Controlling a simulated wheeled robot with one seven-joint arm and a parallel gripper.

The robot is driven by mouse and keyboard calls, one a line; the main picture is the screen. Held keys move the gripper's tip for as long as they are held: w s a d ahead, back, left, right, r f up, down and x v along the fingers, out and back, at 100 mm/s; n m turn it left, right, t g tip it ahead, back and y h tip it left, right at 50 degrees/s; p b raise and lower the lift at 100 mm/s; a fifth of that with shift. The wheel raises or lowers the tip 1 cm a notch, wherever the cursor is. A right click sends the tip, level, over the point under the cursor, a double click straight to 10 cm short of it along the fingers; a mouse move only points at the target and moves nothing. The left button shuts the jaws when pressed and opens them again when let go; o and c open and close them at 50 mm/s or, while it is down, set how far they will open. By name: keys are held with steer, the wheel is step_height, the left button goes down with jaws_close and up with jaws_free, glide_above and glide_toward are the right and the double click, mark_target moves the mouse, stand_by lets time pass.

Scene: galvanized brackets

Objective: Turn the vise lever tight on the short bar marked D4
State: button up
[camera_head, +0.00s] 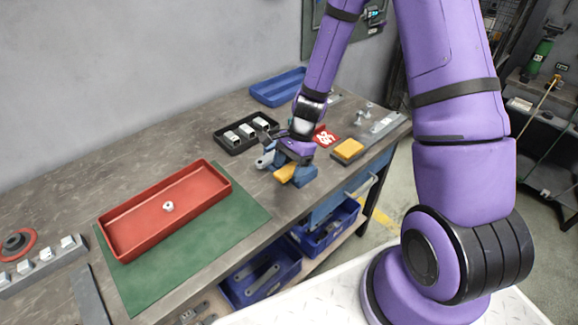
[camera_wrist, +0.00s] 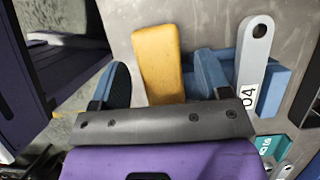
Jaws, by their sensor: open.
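The blue vise (camera_head: 306,177) stands near the bench's front edge, and part of it shows in the wrist view (camera_wrist: 276,76). The short grey bar marked D4 (camera_wrist: 251,68), with a hole at its end, sits at the vise; its end shows in the head view (camera_head: 265,160). The yellow lever (camera_wrist: 157,62) also shows below my gripper in the head view (camera_head: 285,173). My gripper (camera_wrist: 163,82) is open, its blue fingers on either side of the lever with a gap at least on the left. Whether the right finger touches it, I cannot tell.
A black tray of metal blocks (camera_head: 220,138) stands behind the vise, with a red sign (camera_head: 325,135) and a yellow block (camera_head: 347,150) to the right. A red tray (camera_head: 118,241) lies on a green mat (camera_head: 240,222). A blue tray (camera_head: 262,94) is at the back.

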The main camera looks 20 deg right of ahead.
steer(key=shift+c, duration=0.2)
steer(key=c, duration=1.2)
steer(key=shift+c, duration=0.2)
steer(key=shift+s, duration=0.1)
steer(key=s+n, duration=0.1)
steer(key=n, duration=0.1)
steer(key=s+d+n+g+h, duration=0.1)
steer(key=n, duration=0.1)
steer(key=shift+d+n, duration=0.1)
steer(key=shift+n, duration=0.2)
steer(key=d+n, duration=0.1)
steer(key=n, duration=0.1)
steer(key=s+d+n+g+h, duration=0.1)
steer(key=n, duration=0.1)
steer(key=shift+s+n+g, duration=0.2)
steer(key=shift+n+g, duration=0.1)
steer(key=n, duration=0.1)
steer(key=d+n+h, duration=0.1)
steer(key=n, duration=0.1)
steer(key=d+n+h, duration=0.1)
steer(key=shift+s+d, duration=0.15)
steer(key=shift+s, duration=0.15)
steer(key=shift+w+d+n+h, duration=0.1)
steer(key=shift+d+n+h, duration=0.45)
steer(key=shift+n, duration=0.65)
steer(key=shift+w+d+n+h, duration=0.1)
steer(key=shift+d+n+h, duration=0.25)
steer(key=shift+d+n, duration=0.6)
steer(key=shift+a+n, duration=0.3)
steer(key=shift+n, duration=0.05)
